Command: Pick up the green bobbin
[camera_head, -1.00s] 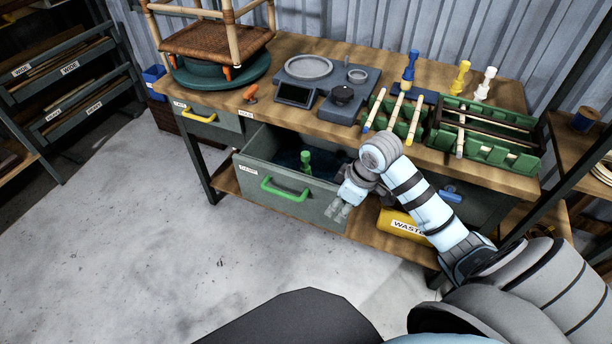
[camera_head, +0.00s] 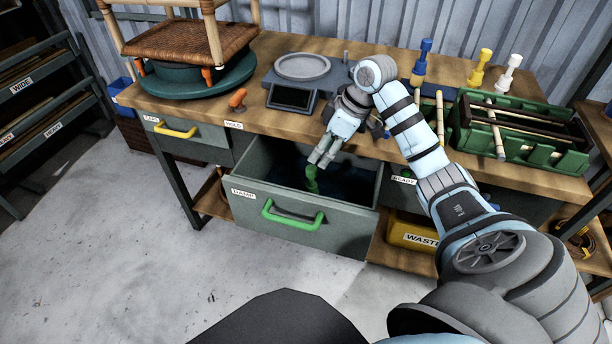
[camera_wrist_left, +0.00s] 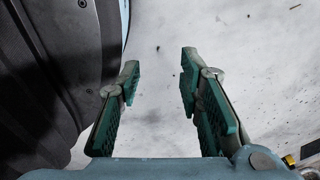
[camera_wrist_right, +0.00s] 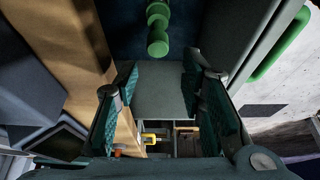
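My left gripper (camera_wrist_left: 158,75) is open and empty over bare floor in the left wrist view. It is not in the head view.
Blue, yellow and white bobbins stand at the back right. A yellow waste bin (camera_head: 410,236) sits below. Floor at left is clear.

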